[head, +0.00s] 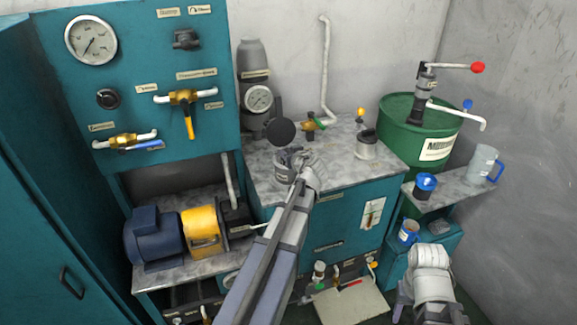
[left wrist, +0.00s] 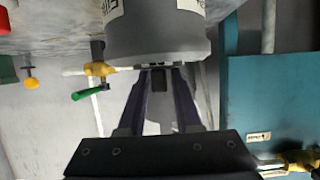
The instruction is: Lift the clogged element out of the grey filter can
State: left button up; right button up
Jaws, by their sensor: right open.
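The grey filter can (head: 283,175) stands on the marbled top of the middle teal cabinet, partly hidden by my left gripper (head: 298,158). In the left wrist view the grey labelled can (left wrist: 155,35) fills the top, its rim just ahead of my left gripper (left wrist: 162,72). A small dark part (left wrist: 160,88) shows between the fingers; I cannot tell whether they grip it. The clogged element's body is not clearly visible. My right gripper (head: 430,262) is at lower right, away from the can and empty as far as I see.
A round black disc (head: 281,131) stands just behind the can. A grey filter housing with a gauge (head: 259,98) and a pipe (head: 325,70) are at the back. A green drum (head: 410,122) with a hand pump stands right. A blue motor (head: 153,237) is left.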

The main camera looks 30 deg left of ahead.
pick_arm(q)
grip_shut()
dwell(1.0)
